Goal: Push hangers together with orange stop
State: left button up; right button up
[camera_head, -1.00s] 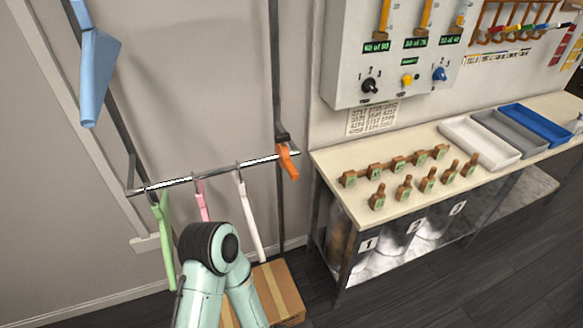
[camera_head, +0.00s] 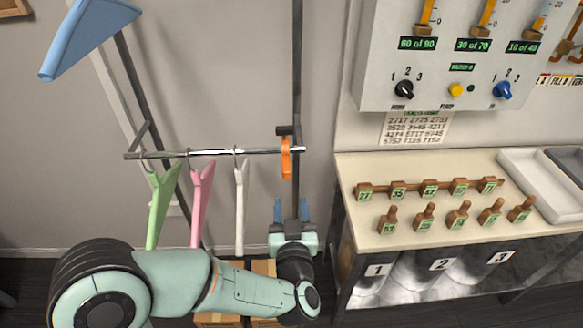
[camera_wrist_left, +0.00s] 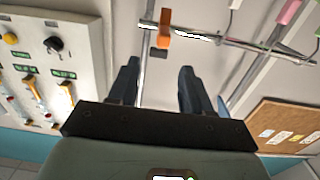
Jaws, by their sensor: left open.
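The rail (camera_head: 215,152) runs across the head view, with a green hanger (camera_head: 162,205), a pink hanger (camera_head: 200,200) and a white hanger (camera_head: 240,205) hanging spaced apart on it. The orange stop (camera_head: 286,158) is near the rail's right end, right of the white hanger. My left gripper (camera_head: 291,210) is below the stop, fingers pointing up, open and empty, apart from it. In the left wrist view the orange stop (camera_wrist_left: 165,28) lies beyond the open fingers (camera_wrist_left: 155,80). The pink hanger (camera_wrist_left: 290,10) shows at upper right there. My right gripper is not in view.
A workbench (camera_head: 360,170) with wooden numbered pegs stands to the right. A grey control panel (camera_head: 460,75) hangs on the wall above it. A blue hanging piece (camera_head: 90,35) is at upper left. Cardboard boxes (camera_head: 262,268) lie on the floor behind my arm.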

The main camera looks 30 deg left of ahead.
aim_at(286, 173)
pick_arm(q)
jog(key=x, duration=0.4)
jog(key=p+x, duration=0.1)
jog(key=x, duration=0.8)
jog(key=shift+a+r, duration=0.35)
jog(key=shift+r, duration=0.05)
grip_shut()
